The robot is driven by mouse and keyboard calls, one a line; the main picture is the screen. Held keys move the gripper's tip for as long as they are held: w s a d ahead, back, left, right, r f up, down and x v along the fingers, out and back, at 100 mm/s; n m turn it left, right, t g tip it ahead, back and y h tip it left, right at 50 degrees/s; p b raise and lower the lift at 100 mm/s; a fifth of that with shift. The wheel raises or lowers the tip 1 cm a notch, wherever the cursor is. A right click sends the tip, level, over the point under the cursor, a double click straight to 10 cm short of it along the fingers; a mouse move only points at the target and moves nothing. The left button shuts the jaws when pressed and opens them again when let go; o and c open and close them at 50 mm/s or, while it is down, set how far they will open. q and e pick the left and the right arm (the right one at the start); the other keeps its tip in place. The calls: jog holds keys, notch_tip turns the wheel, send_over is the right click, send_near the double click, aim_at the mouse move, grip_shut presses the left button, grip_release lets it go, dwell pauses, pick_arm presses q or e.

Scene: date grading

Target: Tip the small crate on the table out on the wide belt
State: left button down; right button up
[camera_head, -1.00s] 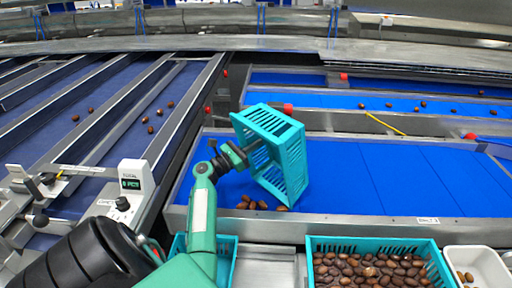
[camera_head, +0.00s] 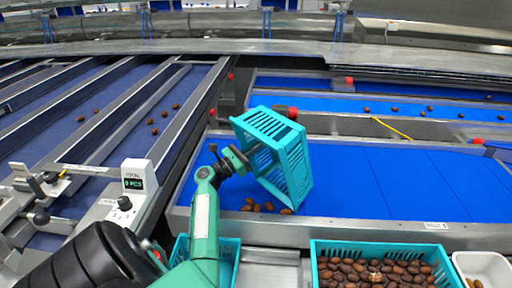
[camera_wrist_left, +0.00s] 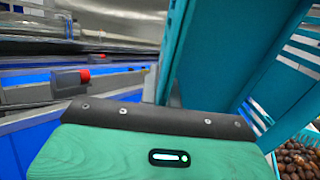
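The small teal slatted crate (camera_head: 275,150) is tilted steeply above the near left part of the wide blue belt (camera_head: 400,180). My left gripper (camera_head: 238,158) is at the crate's left side and appears shut on it. In the left wrist view the crate's wall (camera_wrist_left: 215,60) rises close beyond the gripper body; the fingertips are hidden there. Several brown dates (camera_head: 268,207) lie on the belt beneath the crate's lower edge. Whether any dates are still inside the crate cannot be told. My right gripper is not in view.
A teal crate full of dates (camera_head: 316,262) and a white tub (camera_head: 484,262) stand in front of the belt. Another teal crate (camera_head: 232,262) is partly behind my left arm. A counter display (camera_head: 134,183) stands left. The belt right of the tilted crate is clear.

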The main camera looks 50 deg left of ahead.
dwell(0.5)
pick_arm(q)
notch_tip(320, 180, up, 2)
jog(key=shift+r+p, duration=0.1)
jog(key=shift+p, duration=0.8)
notch_tip(320, 180, down, 2)
jog(key=shift+f+b, duration=0.2)
jog(key=shift+b, duration=0.8)
jog(key=shift+r, duration=0.25)
jog(key=shift+r+p, duration=0.85)
jog(key=shift+p, duration=0.1)
notch_tip(320, 180, down, 2)
jog(key=shift+b, duration=0.9)
